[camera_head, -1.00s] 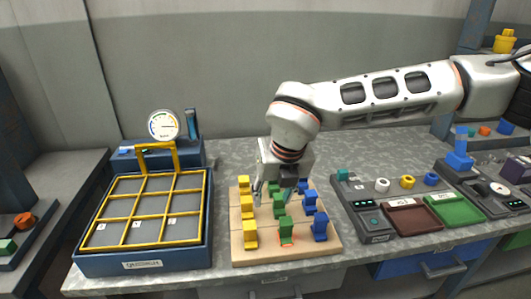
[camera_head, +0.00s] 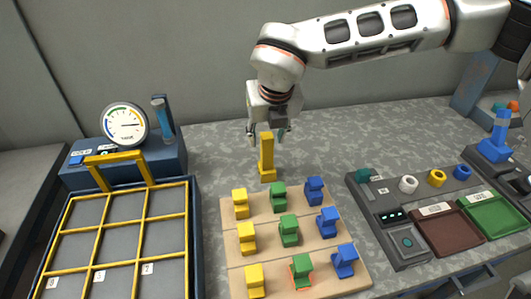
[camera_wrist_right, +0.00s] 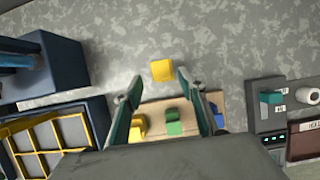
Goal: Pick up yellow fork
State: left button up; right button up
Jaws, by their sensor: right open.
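A tall yellow upright piece with a wider foot (camera_head: 266,160), which looks like the yellow fork, stands on the grey table just behind the wooden board. My right gripper (camera_head: 267,133) is open and points down at its upper part, with a finger to each side in the head view. In the right wrist view the yellow piece (camera_wrist_right: 162,70) shows close to the open fingertips (camera_wrist_right: 157,80). I cannot tell whether the fingers touch it; they are not closed on it. My left gripper is not in view.
The wooden board (camera_head: 320,283) holds rows of yellow, green and blue pieces. A blue tray with a yellow grid (camera_head: 143,240) and a gauge (camera_head: 124,124) stand left. A control panel (camera_head: 405,245) and red and green trays stand right.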

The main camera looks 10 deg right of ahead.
aim_at(267, 146)
jog(key=x, duration=0.6)
jog(key=shift+d, duration=0.2)
grip_shut()
